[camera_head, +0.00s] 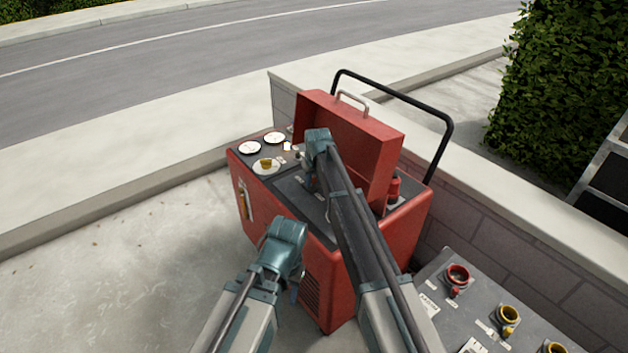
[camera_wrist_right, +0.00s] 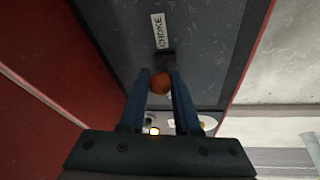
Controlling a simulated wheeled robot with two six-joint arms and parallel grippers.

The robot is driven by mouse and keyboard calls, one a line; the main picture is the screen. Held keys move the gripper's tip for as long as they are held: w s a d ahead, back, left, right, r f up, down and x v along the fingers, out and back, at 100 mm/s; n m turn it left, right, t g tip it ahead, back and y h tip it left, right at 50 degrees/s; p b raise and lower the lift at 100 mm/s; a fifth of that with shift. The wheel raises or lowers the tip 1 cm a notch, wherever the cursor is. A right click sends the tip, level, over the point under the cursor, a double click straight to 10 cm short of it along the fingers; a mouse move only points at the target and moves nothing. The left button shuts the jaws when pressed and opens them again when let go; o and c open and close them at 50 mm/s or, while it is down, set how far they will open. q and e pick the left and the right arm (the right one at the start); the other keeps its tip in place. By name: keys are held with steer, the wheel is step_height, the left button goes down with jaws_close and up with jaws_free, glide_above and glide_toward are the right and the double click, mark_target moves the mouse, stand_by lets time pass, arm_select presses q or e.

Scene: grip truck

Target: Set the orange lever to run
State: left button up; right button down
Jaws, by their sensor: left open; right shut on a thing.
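The orange lever has a round orange knob (camera_wrist_right: 160,83) on a dark base, beside a white label reading CHOKE (camera_wrist_right: 159,31) on the dark panel. My right gripper (camera_wrist_right: 160,92) is shut on this knob, one blue finger on each side. In the head view my right gripper (camera_head: 309,182) reaches down to the panel of the red machine (camera_head: 350,285), and its hand and arm hide the lever there. My left gripper (camera_head: 296,290) is open and empty, low in front of the machine. The lever's run mark cannot be made out.
The machine's red lid (camera_head: 345,135) stands open behind the panel. White dials (camera_head: 249,147) and a yellow knob (camera_head: 266,163) sit at the panel's left. A grey table (camera_head: 432,270) with red and yellow cup-like parts stands at right. A low wall and black handle (camera_head: 445,150) are behind.

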steer(key=shift+w+a+r+g+h+p, duration=0.3)
steer(key=shift+w+g+p, duration=0.1)
steer(key=shift+w+g, duration=0.15)
steer(key=shift+w+a+g+h, duration=0.25)
steer(key=shift+g+h, duration=0.25)
steer(key=shift+g, duration=0.15)
steer(key=shift+w+a+f+g+h, duration=0.1)
steer(key=shift+w+a+g+h, duration=0.1)
steer(key=shift+w+g+h, duration=0.3)
steer(key=shift+a+g+h, duration=0.2)
steer(key=shift+g+h, duration=0.2)
steer(key=shift+g, duration=0.4)
steer(key=shift+n, duration=0.3)
steer(key=c, duration=0.6)
jaws_free()
